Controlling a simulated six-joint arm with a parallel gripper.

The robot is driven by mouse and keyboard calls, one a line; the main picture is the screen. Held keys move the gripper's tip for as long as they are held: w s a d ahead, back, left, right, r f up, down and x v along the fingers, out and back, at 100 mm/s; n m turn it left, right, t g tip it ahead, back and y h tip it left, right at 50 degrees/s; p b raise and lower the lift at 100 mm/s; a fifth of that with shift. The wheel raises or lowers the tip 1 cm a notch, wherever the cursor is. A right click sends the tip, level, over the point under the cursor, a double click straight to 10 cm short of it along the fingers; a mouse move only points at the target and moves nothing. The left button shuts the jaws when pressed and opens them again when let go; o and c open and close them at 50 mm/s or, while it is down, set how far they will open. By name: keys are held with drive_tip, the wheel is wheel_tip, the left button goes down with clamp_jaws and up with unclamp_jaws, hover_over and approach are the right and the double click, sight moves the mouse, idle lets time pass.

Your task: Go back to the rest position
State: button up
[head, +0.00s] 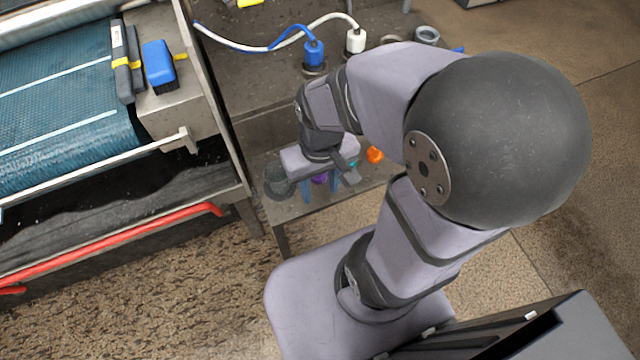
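My gripper (324,170) hangs at the end of my bent arm, pointing down over the low shelf of the grey bench (300,212). Its grey body hides most of its fingers, so I cannot tell whether it is open or shut. No held object can be made out. Partly covered behind and beneath it are a purple item (320,179) and a blue item (306,190). An orange item (375,155) lies to its right, and a dark round container (279,181) stands to its left. I cannot tell whether the gripper touches any of them.
The scrubber machine (185,117) with a blue belt (70,105) fills the left. A blue brush (158,66) and a grey-yellow tool (122,62) lie on its edge. A red bar (110,247) runs along its front. Blue (314,53) and white (355,40) hose ends stand on the bench top.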

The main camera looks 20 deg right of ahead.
wheel_tip(320, 180, up, 19)
drive_tip(key=p, duration=1.9)
drive_tip(key=shift+r, duration=0.15)
